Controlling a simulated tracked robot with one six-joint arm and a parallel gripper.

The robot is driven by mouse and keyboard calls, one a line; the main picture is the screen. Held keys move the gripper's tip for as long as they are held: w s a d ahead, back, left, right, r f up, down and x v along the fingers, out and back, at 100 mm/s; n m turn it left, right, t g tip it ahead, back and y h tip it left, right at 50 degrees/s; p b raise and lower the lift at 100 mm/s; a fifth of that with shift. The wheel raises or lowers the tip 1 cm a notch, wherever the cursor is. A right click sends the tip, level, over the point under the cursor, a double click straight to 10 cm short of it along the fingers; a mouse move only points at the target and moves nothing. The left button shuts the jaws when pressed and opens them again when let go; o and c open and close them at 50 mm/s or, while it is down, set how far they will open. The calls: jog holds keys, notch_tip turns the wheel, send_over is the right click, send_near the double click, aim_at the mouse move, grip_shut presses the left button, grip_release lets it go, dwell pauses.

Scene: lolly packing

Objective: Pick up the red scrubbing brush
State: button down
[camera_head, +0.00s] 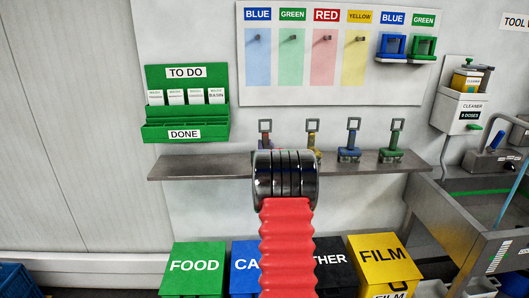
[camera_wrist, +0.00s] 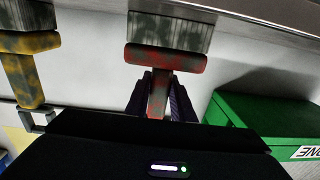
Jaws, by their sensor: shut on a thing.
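The red scrubbing brush (camera_wrist: 165,58) is in the wrist view, with a worn red body, grey-green mottled bristles and a red handle. My gripper (camera_wrist: 158,90) is shut on its handle, with one dark finger on each side. The wrist picture is upside down, so the bristles point to the top, near the shelf edge. I cannot tell whether they touch the shelf. In the head view the red brush (camera_head: 265,138) shows at the shelf's left half, its lower part hidden behind my arm. My gripper is hidden there.
A yellow brush (camera_wrist: 27,55) stands beside the red one. Blue (camera_head: 349,151) and green (camera_head: 391,153) brushes stand farther right on the grey shelf (camera_head: 200,165). The green card holder (camera_head: 187,83) is on the wall at left. Bins, including FOOD (camera_head: 193,268), stand below.

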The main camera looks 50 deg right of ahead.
jog(key=shift+r, duration=0.1)
notch_tip(320, 180, up, 10)
jog(key=shift+f, duration=0.1)
dwell(0.3)
jog(key=shift+w, duration=0.1)
dwell(0.3)
